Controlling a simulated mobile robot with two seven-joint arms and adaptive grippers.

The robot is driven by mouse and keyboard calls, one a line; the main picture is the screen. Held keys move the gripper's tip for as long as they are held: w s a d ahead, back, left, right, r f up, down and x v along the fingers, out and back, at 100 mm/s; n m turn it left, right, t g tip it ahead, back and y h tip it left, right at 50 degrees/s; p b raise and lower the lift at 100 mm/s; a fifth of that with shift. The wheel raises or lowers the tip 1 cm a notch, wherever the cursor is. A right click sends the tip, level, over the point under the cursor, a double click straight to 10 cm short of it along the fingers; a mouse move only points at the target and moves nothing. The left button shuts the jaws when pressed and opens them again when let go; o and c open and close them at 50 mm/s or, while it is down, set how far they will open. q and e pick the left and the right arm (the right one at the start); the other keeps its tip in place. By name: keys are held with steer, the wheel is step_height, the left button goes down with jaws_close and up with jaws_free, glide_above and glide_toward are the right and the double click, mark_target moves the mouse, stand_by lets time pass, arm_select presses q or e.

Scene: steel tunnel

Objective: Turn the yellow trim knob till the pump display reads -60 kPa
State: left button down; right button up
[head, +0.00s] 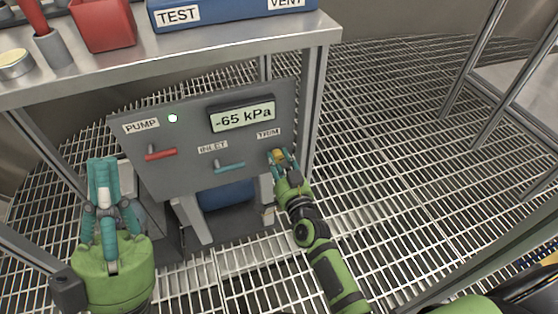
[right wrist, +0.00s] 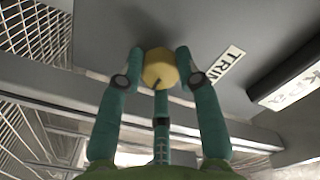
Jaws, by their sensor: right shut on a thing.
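The yellow trim knob (head: 278,155) sits at the lower right of the grey pump panel (head: 190,178), below the TRIM label (head: 268,133). My right gripper (head: 280,157) is shut on the knob. In the right wrist view the knob (right wrist: 159,68) lies between the teal fingers, with a dark mark on its face. The pump display (head: 242,116) reads -65 kPa. My left gripper (head: 103,165) points up in front of the panel's left side, away from it. Its fingers look close together, but I cannot tell whether they are open or shut.
The panel also carries a red handle (head: 161,154) under PUMP, a teal handle (head: 230,167) under INLET and a lit white lamp (head: 172,118). The steel bench (head: 200,52) above holds a red container (head: 103,25) and a blue box (head: 225,12). Grating floor lies open to the right.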

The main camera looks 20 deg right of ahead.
steer(key=shift+a, duration=0.1)
steer(key=shift+f, duration=0.15)
steer(key=o, duration=1.1)
steer(key=shift+o, duration=0.2)
steer(key=s, duration=1.2)
steer(key=shift+d, duration=0.2)
